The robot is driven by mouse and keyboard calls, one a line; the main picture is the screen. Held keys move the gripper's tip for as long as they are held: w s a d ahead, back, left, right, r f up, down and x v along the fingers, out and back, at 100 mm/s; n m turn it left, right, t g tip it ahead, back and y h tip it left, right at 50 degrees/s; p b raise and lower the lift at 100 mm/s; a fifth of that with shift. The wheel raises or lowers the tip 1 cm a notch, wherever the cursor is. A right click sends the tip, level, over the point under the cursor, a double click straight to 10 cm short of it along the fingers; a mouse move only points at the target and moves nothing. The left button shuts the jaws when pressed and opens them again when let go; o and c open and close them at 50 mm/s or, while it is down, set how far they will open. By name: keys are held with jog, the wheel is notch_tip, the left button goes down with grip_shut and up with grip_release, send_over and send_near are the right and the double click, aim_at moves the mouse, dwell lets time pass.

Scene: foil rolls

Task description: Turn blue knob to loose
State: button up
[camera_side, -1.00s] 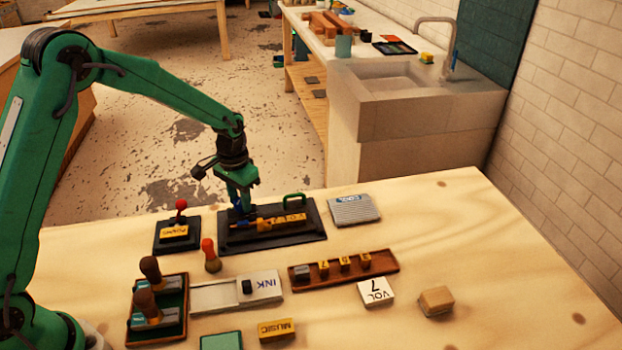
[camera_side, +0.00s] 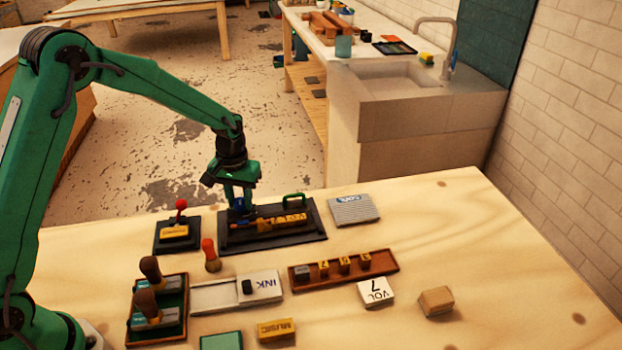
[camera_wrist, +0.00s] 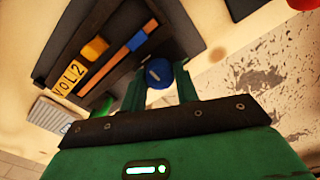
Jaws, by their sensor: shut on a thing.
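The blue knob (camera_wrist: 158,73) shows in the wrist view as a round cap with a pale mark on top, between my two fingers. It is at the end of the black press bed (camera_side: 318,220), near its left end in the side view. My gripper (camera_side: 238,208) points down over that spot, shut on the blue knob; it also shows in the wrist view (camera_wrist: 159,84). I cannot read any tight or loose marking by the knob. Letter blocks reading "VOL 2" (camera_wrist: 70,76) lie in the bed beside an orange and blue strip (camera_wrist: 128,52).
A red-topped lever on a black base (camera_side: 180,232) stands close left of the bed. A green handle (camera_side: 294,200) rises at its far edge. A grey ridged block (camera_side: 353,210) lies right. An orange-topped peg (camera_side: 210,256) stands in front. The table's right side is mostly clear.

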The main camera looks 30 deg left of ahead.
aim_at(239, 200)
jog(key=shift+a, duration=0.15)
jog(key=o, duration=1)
jog(key=shift+c, duration=0.2)
jog(key=shift+r, duration=0.1)
notch_tip(239, 200, up, 7)
jog(key=shift+f, duration=0.15)
jog(key=shift+r, duration=0.5)
